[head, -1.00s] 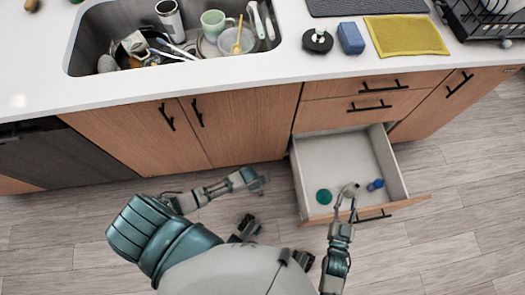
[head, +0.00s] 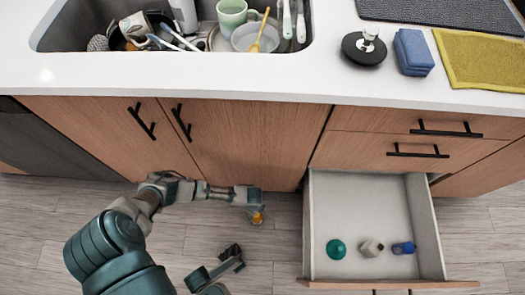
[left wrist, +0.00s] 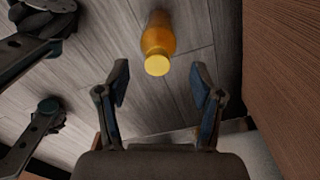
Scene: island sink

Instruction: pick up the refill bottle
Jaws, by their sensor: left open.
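An amber-yellow bottle, which seems to be the refill bottle (head: 257,217), is on the floor in front of the cabinet doors, left of the open drawer. In the left wrist view the bottle (left wrist: 158,42) appears beyond the fingertips, near the middle. My left gripper (left wrist: 160,86) is open and empty, with its two fingers spread and a gap before the bottle. In the head view my left gripper (head: 251,197) is beside the bottle and partly covers it.
The open drawer (head: 325,190) holds a green round item (head: 336,249), a beige-grey item (head: 371,248) and a blue item (head: 403,247). Cabinet doors (head: 230,135) stand close behind my left gripper. The sink (head: 50,40) above is full of dishes.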

